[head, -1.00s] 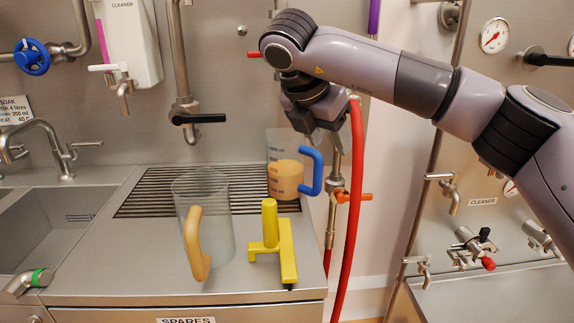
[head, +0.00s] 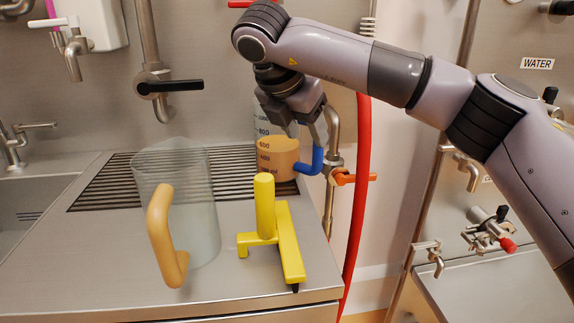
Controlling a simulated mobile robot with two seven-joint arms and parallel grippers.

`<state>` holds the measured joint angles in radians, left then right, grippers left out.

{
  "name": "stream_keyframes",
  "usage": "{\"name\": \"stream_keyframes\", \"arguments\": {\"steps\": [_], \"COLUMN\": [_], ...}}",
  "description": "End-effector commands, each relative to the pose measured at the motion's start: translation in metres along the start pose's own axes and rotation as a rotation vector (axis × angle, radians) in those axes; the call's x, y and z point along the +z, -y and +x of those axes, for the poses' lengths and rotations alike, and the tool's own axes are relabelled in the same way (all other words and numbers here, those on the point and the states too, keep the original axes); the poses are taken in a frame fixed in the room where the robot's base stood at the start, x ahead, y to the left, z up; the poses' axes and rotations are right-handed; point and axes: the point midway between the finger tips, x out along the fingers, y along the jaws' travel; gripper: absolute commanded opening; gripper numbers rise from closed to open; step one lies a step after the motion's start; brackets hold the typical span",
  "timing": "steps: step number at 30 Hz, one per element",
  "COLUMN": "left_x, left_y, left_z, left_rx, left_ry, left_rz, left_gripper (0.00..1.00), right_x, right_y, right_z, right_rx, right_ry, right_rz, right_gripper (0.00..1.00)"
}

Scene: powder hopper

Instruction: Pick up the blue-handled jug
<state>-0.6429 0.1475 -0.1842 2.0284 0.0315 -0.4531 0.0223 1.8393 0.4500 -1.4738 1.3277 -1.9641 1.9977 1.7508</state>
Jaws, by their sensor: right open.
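The blue-handled jug (head: 275,160) stands upright on the slatted drain area at the back right of the steel counter. It is clear with printed marks and holds orange contents. Its blue handle (head: 311,163) sticks out to the right. My right gripper (head: 308,138) points down at the handle's upper part, with its open fingers in front of and beside it. The fingers hide the top of the handle and part of the jug. I cannot tell whether they touch it. My left gripper is not in view.
A clear jug with an orange handle (head: 165,238) stands at the front left. A yellow tool (head: 287,243) lies just in front of the blue-handled jug. A red hose (head: 358,200) hangs to the right. A sink (head: 25,215) is at the left.

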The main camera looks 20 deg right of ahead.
Motion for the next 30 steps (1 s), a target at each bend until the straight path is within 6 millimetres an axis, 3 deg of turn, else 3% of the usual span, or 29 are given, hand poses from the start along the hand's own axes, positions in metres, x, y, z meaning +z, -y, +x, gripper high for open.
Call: {"name": "stream_keyframes", "arguments": {"steps": [8,21,29,30], "left_x": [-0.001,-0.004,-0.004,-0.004], "left_y": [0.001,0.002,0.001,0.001], "left_z": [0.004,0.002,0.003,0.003], "left_rx": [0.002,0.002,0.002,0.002], "left_ry": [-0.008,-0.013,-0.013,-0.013], "left_rz": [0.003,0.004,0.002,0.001], "left_gripper": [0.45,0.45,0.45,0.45], "right_x": [-0.004,-0.002,-0.002,-0.002], "right_y": [0.0,0.003,0.002,0.002], "right_z": [0.02,0.075,0.079,0.079], "right_rx": [0.0,-0.001,0.001,0.001], "right_ry": [0.0,0.0,0.0,0.0], "right_rz": [0.001,0.001,0.001,0.001], "right_gripper": [0.53,0.53,0.53,0.43]}}
